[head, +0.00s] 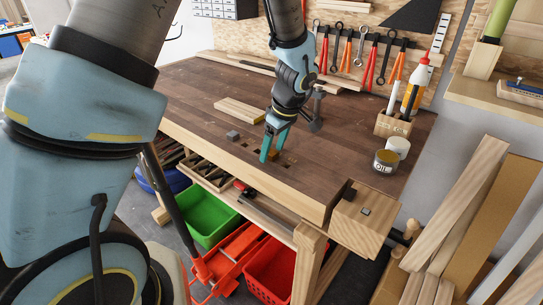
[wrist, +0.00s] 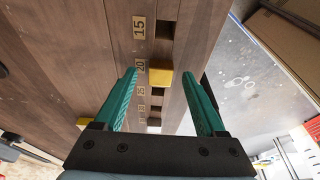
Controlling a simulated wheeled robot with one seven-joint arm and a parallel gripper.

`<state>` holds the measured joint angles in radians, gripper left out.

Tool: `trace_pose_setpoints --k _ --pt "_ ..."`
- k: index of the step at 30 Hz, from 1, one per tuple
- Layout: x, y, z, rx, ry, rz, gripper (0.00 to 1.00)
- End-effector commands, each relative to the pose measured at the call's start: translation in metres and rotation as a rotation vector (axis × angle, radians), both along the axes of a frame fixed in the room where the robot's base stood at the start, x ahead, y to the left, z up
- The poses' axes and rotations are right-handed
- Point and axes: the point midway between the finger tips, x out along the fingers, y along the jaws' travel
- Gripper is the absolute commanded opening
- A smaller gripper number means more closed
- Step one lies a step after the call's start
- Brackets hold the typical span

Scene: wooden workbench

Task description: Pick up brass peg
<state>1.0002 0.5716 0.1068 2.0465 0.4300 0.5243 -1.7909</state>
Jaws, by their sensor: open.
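The brass peg (wrist: 160,78) shows in the wrist view as a yellow block beside the label 20, at one of the square holes along the bench edge. I cannot tell how deep it sits. My gripper (wrist: 162,72) is open, with one green finger on each side of the peg and a visible gap to each. In the head view my gripper (head: 270,157) is low over the bench's front edge, and a small part of the brass peg (head: 273,155) shows between the fingers. A second yellow piece (wrist: 84,122) lies left of the gripper in the wrist view.
On the wooden workbench (head: 190,90) lie a small grey block (head: 233,135) and a pale board (head: 240,111). Green (head: 209,217) and red (head: 270,270) bins are below the front edge.

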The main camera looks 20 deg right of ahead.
Motion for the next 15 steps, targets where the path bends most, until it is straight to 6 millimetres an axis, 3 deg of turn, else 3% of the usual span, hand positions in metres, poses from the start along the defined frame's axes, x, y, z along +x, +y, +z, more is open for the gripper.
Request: trace_pose_setpoints --k 8,15 --pt "0.0009 0.0008 -0.0047 0.0 0.0 0.001 0.72" --pt "0.001 0.0008 -0.0044 0.0 0.0 0.001 0.48"
